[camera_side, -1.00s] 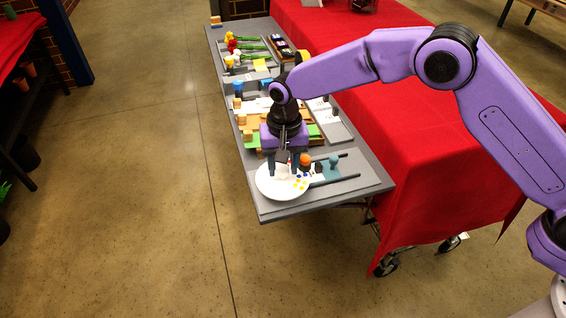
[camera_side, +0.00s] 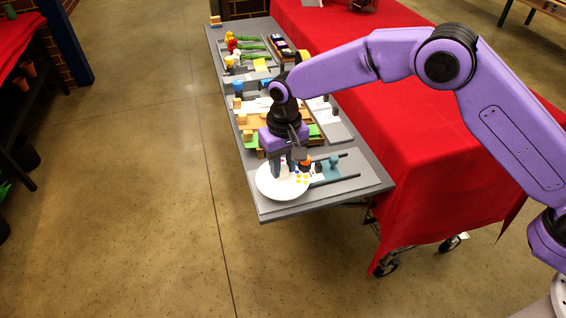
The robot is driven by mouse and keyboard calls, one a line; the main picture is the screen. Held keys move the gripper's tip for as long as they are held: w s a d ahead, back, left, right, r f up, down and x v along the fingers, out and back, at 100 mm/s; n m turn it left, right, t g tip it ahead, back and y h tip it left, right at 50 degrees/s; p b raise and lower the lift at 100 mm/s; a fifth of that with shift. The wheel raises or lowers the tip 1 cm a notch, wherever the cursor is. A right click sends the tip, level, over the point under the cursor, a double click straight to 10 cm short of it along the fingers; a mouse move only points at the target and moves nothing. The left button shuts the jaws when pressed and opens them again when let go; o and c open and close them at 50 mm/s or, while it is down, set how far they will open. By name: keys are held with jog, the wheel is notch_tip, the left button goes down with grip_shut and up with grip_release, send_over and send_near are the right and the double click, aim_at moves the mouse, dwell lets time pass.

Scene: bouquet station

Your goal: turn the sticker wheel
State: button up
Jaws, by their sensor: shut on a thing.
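The sticker wheel (camera_side: 267,189) is a round white disc lying flat at the near end of the grey bench, with small coloured dots on its right part. My gripper (camera_side: 284,172) points down over the wheel's far middle part. Its dark fingers are shut on the wheel's raised middle part, which they largely hide.
Right beside the wheel stand an orange-topped piece (camera_side: 306,159) and a teal knobbed piece (camera_side: 334,161), near dark rods (camera_side: 335,181). Behind my gripper are wooden and green blocks and trays. Flowers (camera_side: 232,45) lie at the far end. The bench's near edge is close to the wheel.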

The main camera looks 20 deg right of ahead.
aim_at(284, 167)
jog(key=n, duration=0.4)
jog(key=shift+r+n, duration=0.1)
jog(key=shift+n, duration=0.2)
dwell(0.5)
jog(key=o, duration=0.8)
jog(key=shift+c, duration=0.2)
notch_tip(284, 167, up, 17)
jog(key=shift+d+r, duration=0.15)
jog(key=shift+r, duration=0.05)
jog(key=shift+w, duration=0.1)
